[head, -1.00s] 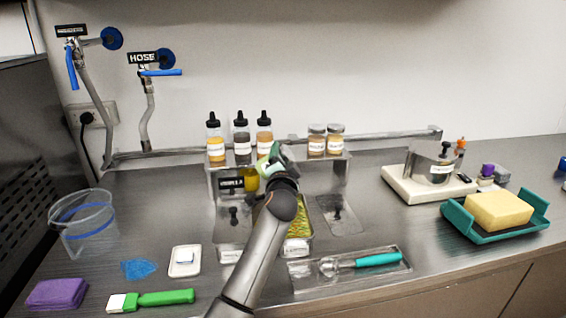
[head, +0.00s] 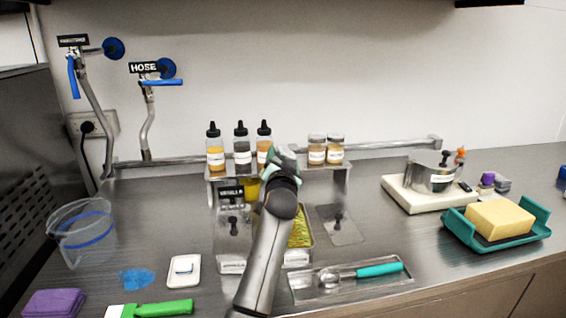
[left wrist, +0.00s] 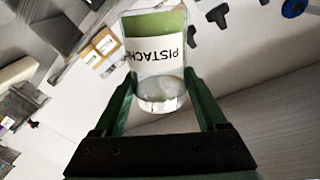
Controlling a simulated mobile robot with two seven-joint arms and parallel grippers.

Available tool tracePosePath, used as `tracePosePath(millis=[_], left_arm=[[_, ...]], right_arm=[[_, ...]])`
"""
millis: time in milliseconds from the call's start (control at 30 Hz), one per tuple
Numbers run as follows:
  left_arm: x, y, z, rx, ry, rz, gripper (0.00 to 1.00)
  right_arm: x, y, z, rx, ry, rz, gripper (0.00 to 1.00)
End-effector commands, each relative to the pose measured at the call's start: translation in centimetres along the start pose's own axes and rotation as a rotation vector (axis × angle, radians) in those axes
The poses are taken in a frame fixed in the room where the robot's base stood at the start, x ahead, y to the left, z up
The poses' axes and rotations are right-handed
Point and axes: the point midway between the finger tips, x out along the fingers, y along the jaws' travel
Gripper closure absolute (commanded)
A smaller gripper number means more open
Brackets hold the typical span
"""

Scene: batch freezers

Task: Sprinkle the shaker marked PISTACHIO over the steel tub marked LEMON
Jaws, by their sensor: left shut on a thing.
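My left gripper (head: 283,160) is shut on the pistachio shaker (left wrist: 158,60), which is clear, with a white PISTACHIO label and green contents. In the left wrist view the green lies at the end away from the palm, with clear space nearer it. In the head view they are in front of the bottle shelf, and the shaker is mostly hidden. A steel tub with green-yellow contents (head: 301,232) stands below, partly behind my arm; its label is unreadable. A steel pot (head: 430,178) at right also has an unreadable label. I cannot tell which is LEMON. My right gripper is out of view.
Bottles (head: 215,150) and two jars (head: 317,150) stand on the raised shelf. A lidded pan (head: 233,240) is left of my arm. A scoop tray (head: 350,279) lies in front. A sponge in a teal holder (head: 500,218) is at right.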

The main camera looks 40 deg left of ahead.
Motion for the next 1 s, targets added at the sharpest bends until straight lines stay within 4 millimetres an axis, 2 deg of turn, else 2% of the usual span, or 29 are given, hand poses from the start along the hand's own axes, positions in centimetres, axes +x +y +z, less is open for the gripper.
tracePosePath(millis=[267,633,1000], left_arm=[[0.0,-0.1,-0.2,-0.047,0.003,0.000,0.84],[0.0,-0.9,-1.7,-0.501,0.003,0.001,0.84],[-0.1,-1.1,-1.8,-0.550,0.002,0.000,0.84]], right_arm=[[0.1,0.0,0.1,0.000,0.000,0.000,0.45],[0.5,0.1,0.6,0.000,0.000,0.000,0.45],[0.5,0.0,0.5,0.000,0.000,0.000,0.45]])
